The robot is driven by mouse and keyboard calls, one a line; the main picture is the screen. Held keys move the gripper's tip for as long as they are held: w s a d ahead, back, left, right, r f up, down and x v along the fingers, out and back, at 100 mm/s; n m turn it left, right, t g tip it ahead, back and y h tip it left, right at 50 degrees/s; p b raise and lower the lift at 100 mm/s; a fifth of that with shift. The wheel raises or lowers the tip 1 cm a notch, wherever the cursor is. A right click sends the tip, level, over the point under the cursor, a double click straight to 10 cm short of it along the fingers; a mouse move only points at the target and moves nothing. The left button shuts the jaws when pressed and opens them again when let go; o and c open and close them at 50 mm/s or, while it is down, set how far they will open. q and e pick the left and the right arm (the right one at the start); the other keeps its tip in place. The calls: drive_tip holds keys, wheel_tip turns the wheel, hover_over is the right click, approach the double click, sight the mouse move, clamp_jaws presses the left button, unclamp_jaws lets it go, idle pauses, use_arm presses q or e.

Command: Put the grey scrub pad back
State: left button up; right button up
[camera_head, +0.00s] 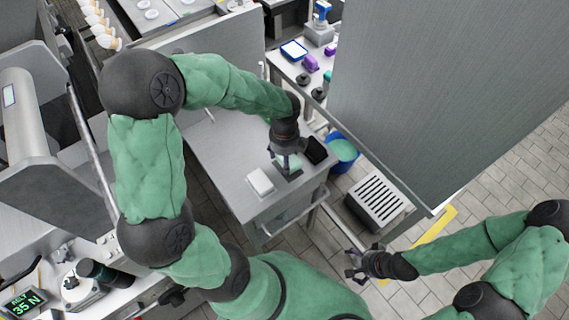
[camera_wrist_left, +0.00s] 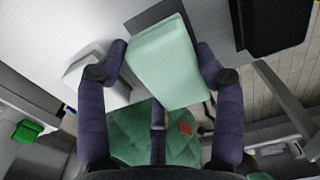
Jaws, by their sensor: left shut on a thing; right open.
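My left gripper (camera_head: 287,160) is low over the grey steel cart top. In the left wrist view its fingers (camera_wrist_left: 165,75) are shut on a pale green block (camera_wrist_left: 163,62), one finger at each side. A small pale green part also shows under the gripper in the head view. A light grey-white block (camera_head: 261,182) lies on the cart to its left; it also shows in the left wrist view (camera_wrist_left: 97,78). I cannot tell which thing is the grey scrub pad. My right gripper (camera_head: 366,264) is open and empty over the floor at the lower right.
A black box (camera_head: 315,150) stands on the cart just right of the left gripper. A blue bucket (camera_head: 343,151) and a slotted white crate (camera_head: 377,199) stand right of the cart. A tall steel panel (camera_head: 400,90) stands behind. The cart top (camera_head: 225,150) is clear at left.

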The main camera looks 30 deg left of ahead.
use_arm(q)
drive_tip(key=shift+f+b, duration=0.6)
drive_tip(key=shift+f, duration=0.85)
drive_tip(key=shift+s+f, duration=0.1)
drive_tip(key=o, duration=1)
wheel_tip(320, 180, up, 12)
drive_tip(key=p, duration=0.5)
